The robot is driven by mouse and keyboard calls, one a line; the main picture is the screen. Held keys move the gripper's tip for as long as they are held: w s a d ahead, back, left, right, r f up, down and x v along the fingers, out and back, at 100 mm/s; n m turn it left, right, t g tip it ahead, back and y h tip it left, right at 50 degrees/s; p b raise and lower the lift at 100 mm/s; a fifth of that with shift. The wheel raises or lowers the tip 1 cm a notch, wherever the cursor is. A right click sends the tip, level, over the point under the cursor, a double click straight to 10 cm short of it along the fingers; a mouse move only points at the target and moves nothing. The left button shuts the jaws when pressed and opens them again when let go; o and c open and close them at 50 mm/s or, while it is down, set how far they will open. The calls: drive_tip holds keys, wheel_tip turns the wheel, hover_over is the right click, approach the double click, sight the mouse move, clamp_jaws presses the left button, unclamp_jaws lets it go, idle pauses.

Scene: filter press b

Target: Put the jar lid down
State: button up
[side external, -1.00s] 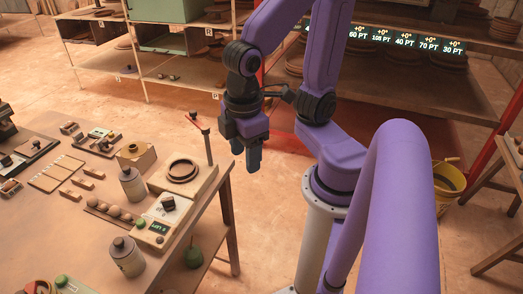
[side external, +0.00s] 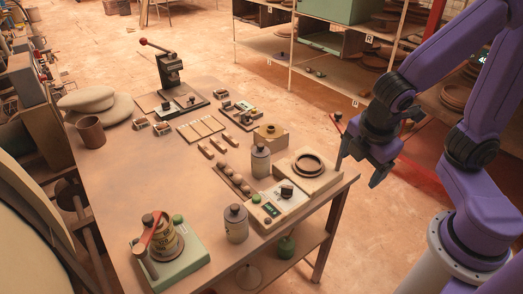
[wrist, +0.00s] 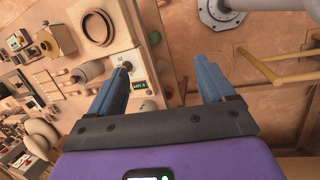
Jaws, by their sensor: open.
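My gripper (side external: 378,178) is open and empty, beyond the right edge of the workbench. In the wrist view its two blue fingers (wrist: 162,88) stand wide apart with nothing between them. Two grey jars, one at the back (side external: 260,163) and one in front (side external: 236,229), stand upright on the bench with their tops covered. I cannot pick out a separate loose jar lid for certain.
A lever press (side external: 170,75) stands at the back. The bench's middle left is clear.

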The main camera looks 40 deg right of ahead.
drive_tip(key=w+a+f+n+t+h, duration=0.1)
drive_tip(key=w+a+n+t, duration=0.15)
drive_tip(key=w, duration=0.25)
drive_tip(key=w+a+f+n+t+h, duration=0.1)
drive_tip(key=w+n+h, duration=0.15)
drive_tip(key=w, duration=0.35)
drive_tip(key=n+t, duration=0.4)
drive_tip(key=n, duration=0.4)
approach(260, 144)
drive_tip(key=shift+g, duration=0.25)
drive_tip(key=shift+x, duration=4.85)
drive_tip(key=c, duration=1.1)
drive_tip(key=shift+c, duration=0.2)
drive_tip(key=shift+r, duration=0.1)
